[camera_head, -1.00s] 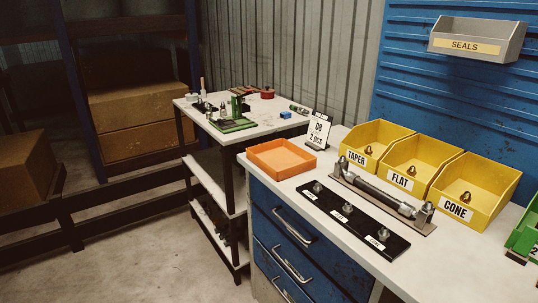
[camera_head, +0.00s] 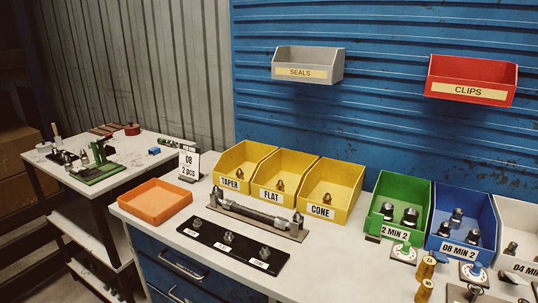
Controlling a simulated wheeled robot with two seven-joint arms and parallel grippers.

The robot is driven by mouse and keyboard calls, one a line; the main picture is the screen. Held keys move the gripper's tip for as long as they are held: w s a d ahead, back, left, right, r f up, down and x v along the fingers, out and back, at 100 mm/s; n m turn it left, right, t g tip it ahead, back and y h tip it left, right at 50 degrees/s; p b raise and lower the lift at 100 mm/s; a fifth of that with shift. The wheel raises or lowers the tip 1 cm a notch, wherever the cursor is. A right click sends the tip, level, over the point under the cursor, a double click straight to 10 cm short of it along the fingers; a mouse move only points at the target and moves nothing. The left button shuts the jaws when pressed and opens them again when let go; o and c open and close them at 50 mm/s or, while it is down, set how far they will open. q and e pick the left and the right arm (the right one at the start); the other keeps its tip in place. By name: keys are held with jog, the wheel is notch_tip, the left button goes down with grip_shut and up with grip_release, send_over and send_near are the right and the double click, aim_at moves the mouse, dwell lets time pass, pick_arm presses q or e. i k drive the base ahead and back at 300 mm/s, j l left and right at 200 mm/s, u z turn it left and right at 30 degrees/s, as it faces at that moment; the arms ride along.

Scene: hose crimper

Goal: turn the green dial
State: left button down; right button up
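A small round piece with green on top (camera_head: 404,249), on a pale base, stands on the workbench in front of the green bin. It may be the green dial, but it is too small to make out its marks or setting. A similar piece with blue on it (camera_head: 472,271) stands farther right, in front of the blue bin. Neither of my grippers shows in the view.
The white workbench (camera_head: 215,263) carries an orange tray (camera_head: 155,202), a black fitting strip (camera_head: 229,239), yellow bins (camera_head: 331,190), a green bin (camera_head: 402,202) and a blue bin (camera_head: 466,219). Brass-coloured pieces (camera_head: 425,268) stand at the right. A side table (camera_head: 128,151) is at left.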

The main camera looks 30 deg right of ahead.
aim_at(405, 250)
jog(key=k+j+z, duration=0.15)
jog(key=z, duration=2.2)
